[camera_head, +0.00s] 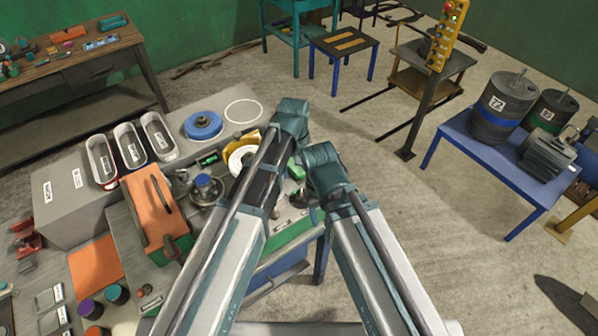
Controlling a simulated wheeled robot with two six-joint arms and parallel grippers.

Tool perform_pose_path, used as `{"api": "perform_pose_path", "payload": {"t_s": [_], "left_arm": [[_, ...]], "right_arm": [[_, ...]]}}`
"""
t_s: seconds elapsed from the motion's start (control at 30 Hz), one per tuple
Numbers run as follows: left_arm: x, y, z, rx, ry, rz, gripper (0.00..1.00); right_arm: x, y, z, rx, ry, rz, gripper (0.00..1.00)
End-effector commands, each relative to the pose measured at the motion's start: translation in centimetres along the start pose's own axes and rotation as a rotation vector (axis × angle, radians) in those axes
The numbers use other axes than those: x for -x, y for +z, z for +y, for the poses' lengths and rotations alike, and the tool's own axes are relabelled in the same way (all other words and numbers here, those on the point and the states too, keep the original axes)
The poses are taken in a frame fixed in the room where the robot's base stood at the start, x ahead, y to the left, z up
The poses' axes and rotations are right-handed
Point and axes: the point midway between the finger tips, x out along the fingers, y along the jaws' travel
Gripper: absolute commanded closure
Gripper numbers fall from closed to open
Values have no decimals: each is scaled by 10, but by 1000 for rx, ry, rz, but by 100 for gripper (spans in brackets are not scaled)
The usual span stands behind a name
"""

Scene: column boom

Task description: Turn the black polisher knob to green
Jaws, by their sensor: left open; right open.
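A machine with a white wheel and a yellow part (240,157), perhaps the polisher, stands on the bench behind my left arm and is partly covered by it. I cannot make out the black knob or its green mark. My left gripper (274,202) is folded back low among the arm links over the bench and shows only in small part. My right gripper (313,214) is a small dark shape below the right elbow, at the bench's right edge. Both are open, and I see nothing held in them.
A blue disc (203,126), several oval trays (130,143), a round metal pot (205,190) and an orange-topped block (152,205) crowd the bench. A blue table (462,150) with drums stands right. A yellow button panel (446,35) stands behind. The floor between is clear.

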Motion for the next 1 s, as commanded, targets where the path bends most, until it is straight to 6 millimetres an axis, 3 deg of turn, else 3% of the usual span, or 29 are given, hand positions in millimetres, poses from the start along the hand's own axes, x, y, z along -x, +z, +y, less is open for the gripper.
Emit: {"api": "perform_pose_path", "payload": {"t_s": [0.17, 0.47, 1.0], "left_arm": [[5, -3, 2, 11, 4, 0, 20], [-6, -3, 2, 10, 3, 0, 20], [-73, -3, 2, 9, 3, 0, 20]], "right_arm": [[5, 1, 0, 0, 0, 0, 50], [-6, 0, 0, -1, 0, 0, 50], [-73, -5, -7, 0, 1, 2, 50]]}}
